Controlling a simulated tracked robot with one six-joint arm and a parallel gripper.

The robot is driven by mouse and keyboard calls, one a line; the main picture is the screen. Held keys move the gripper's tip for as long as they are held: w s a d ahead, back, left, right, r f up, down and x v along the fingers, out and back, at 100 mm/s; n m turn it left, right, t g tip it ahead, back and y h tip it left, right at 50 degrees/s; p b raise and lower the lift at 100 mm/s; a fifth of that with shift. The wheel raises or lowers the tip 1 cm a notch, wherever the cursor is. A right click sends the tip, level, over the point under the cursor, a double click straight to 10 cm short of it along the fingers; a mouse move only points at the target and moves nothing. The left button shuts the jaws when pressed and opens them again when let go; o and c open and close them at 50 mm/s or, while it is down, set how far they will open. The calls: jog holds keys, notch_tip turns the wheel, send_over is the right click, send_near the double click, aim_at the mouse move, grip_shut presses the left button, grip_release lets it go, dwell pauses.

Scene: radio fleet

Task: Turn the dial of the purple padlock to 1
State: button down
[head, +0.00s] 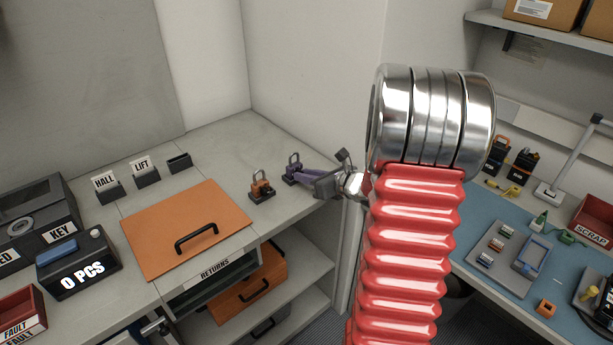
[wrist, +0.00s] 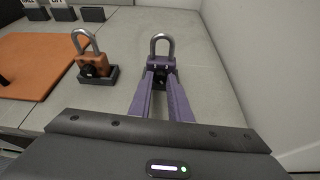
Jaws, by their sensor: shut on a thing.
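The purple padlock (head: 291,166) stands on the grey counter near the wall corner, its shackle upright. It also shows in the wrist view, where its shackle (wrist: 162,44) rises beyond my fingers. My gripper (head: 302,175) reaches it from the right in the head view. In the wrist view the two purple fingers close in on the front of the padlock, at its dial. The fingers hide most of the dial and body, so I cannot read the number it is set to.
An orange padlock (head: 261,187) in a dark holder stands close on the left. An orange panel (head: 185,230) with a black handle lies further left, beside HALL (head: 106,187) and LIFT (head: 144,172) holders. A wall rises just right of the purple padlock.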

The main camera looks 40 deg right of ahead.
jog(key=shift+a+n, duration=0.1)
jog(key=shift+n, duration=0.3)
jog(key=shift+a+n+h, duration=0.25)
jog(key=shift+n+h, duration=1.15)
jog(key=shift+n, duration=0.2)
jog(key=c, duration=1.6)
grip_release()
jog(key=shift+c, duration=0.2)
jog(key=v, duration=1.3)
jog(key=shift+s, duration=0.5)
jog(key=shift+f, duration=0.15)
